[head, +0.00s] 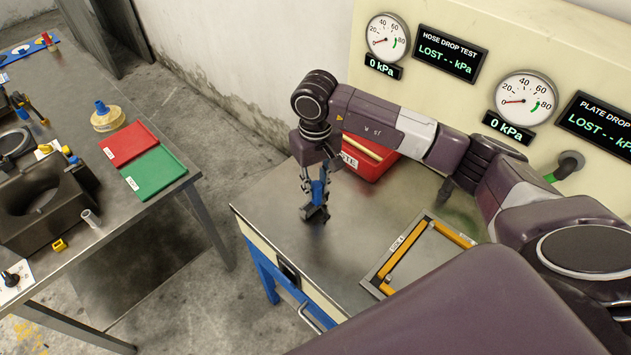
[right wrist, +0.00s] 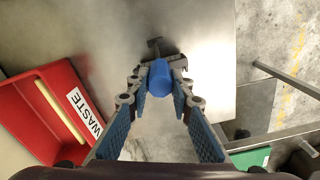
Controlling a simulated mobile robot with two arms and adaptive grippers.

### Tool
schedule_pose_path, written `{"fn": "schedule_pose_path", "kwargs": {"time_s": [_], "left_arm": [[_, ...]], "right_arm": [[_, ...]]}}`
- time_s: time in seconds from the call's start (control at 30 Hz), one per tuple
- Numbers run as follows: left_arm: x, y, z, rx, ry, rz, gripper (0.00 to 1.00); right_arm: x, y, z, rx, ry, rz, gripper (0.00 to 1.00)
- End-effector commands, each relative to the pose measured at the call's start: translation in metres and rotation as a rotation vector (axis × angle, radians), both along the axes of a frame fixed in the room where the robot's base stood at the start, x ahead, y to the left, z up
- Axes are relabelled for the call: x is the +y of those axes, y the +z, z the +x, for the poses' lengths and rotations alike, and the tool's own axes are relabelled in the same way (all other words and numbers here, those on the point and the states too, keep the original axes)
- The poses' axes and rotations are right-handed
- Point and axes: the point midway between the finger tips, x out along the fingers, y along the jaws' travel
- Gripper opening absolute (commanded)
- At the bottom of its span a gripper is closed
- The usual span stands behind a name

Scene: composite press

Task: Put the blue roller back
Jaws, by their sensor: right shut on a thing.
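My right gripper (head: 315,208) points down over the metal top of the blue-legged bench in the head view. In the right wrist view its fingertips (right wrist: 160,82) are closed around the blue roller (right wrist: 159,76), a short blue cylinder with a thin grey handle or frame reaching beyond it. In the head view the roller is hard to tell from the gripper's own blue finger pads. I cannot tell whether the roller touches the bench top. My left gripper is not in view.
A red waste bin (head: 372,165) stands behind the gripper against the gauge panel (head: 450,85). A yellow-edged frame (head: 392,262) lies to the right. Across a floor gap, the left table holds red (head: 128,143) and green (head: 155,172) trays. Bench top around the gripper is clear.

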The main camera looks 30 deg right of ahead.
Motion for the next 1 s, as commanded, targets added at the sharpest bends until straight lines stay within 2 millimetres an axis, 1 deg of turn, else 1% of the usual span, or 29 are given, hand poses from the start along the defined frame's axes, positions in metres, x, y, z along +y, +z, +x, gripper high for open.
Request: {"fn": "schedule_pose_path", "kwargs": {"time_s": [0.2, 0.33, 0.37, 0.5, 0.77, 0.9, 0.97, 1.0], "left_arm": [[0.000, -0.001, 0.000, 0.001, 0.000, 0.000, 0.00], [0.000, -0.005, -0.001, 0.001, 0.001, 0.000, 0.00], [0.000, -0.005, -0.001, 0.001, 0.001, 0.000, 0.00], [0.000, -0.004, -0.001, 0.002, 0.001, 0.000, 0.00], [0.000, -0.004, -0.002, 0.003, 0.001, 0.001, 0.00], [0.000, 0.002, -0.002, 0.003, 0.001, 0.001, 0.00], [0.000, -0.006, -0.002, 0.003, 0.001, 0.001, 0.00], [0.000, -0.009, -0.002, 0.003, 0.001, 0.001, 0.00]], "right_arm": [[0.000, 0.000, 0.001, -0.004, 0.001, 0.001, 0.01], [0.000, -0.004, 0.001, -0.003, 0.001, 0.001, 0.01], [0.000, -0.003, 0.001, -0.003, 0.001, 0.000, 0.21], [0.000, -0.002, 0.001, -0.002, 0.001, 0.001, 0.37], [0.000, -0.002, 0.001, -0.002, 0.001, 0.001, 0.38], [0.000, 0.003, 0.001, -0.002, 0.000, 0.001, 0.38], [0.000, 0.007, 0.003, -0.007, 0.001, 0.001, 0.38], [0.000, 0.012, 0.003, -0.010, 0.001, 0.001, 0.38]]}}
